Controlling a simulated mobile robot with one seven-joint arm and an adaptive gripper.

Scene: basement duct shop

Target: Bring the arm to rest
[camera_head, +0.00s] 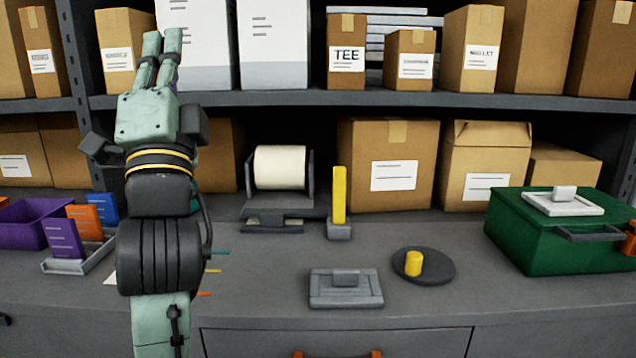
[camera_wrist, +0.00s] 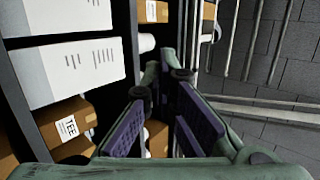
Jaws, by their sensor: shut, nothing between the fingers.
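My gripper (camera_head: 162,40) is raised at the left in the head view, with its fingers pointing up in front of the upper shelf. It is shut and empty. In the wrist view, its two fingers (camera_wrist: 166,76) with dark purple pads reach away toward the shelving. My arm rises from the bottom edge of the head view and hides part of the bench behind it. No object touches the fingers in either view.
The grey bench (camera_head: 270,338) holds a purple bin (camera_head: 22,222), a white roll on a stand (camera_head: 280,168), a yellow post (camera_head: 339,195), a grey block (camera_head: 346,298), a dark disc (camera_head: 440,272) and a green box (camera_head: 540,240). Cartons fill the shelf (camera_head: 400,98) behind.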

